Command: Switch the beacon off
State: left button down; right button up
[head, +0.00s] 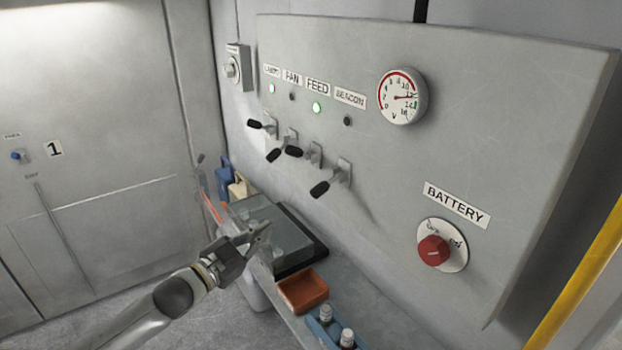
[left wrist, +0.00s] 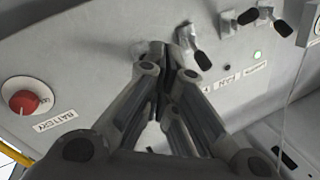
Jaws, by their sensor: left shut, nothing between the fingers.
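On the grey panel (head: 450,110), the BEACON label (head: 350,97) sits above a dark lamp (head: 348,121). The BEACON lever (head: 322,188), with a black grip, is lowest in the row and tilts down. The FEED lever (head: 296,151) sits higher and its lamp (head: 316,107) is lit green. My left gripper (head: 264,232) is shut and empty, below and left of the levers, apart from them. In the left wrist view the closed fingers (left wrist: 162,62) point toward the panel beside a black-gripped lever (left wrist: 201,58), with no clear contact. My right gripper is not in view.
The FAN lever (head: 275,154) and another lever (head: 256,124) are left of FEED. A red BATTERY knob (head: 433,250) and a gauge (head: 402,96) are at right. Below lie an orange tray (head: 303,291), a blue bottle holder (head: 322,331) and a dark-edged case (head: 312,262).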

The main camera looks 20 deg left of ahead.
aim_at(326, 185)
pick_arm(q)
jog(key=s+d+r+m+h, duration=0.25)
jog(key=d+r, duration=0.25)
jog(key=r, duration=0.5)
jog(key=w+d+p, duration=0.1)
jog(key=w+p, duration=0.2)
jog(key=w, duration=0.3)
jog(key=w+d+f+h+p, duration=0.1)
jog(key=w+d+p, duration=0.1)
jog(key=w, duration=0.4)
jog(key=shift+f+p, duration=0.2)
jog(key=shift+p, duration=0.35)
jog(key=shift+s, duration=0.1)
jog(key=f+t+b, duration=0.1)
jog(key=b, duration=0.2)
jog(key=f+t+b, duration=0.1)
jog(key=b, duration=0.3)
jog(key=shift+w+a+f+h, duration=0.1)
jog(key=shift+w+h, duration=0.15)
jog(key=shift+w, duration=0.05)
jog(key=shift+a, duration=0.1)
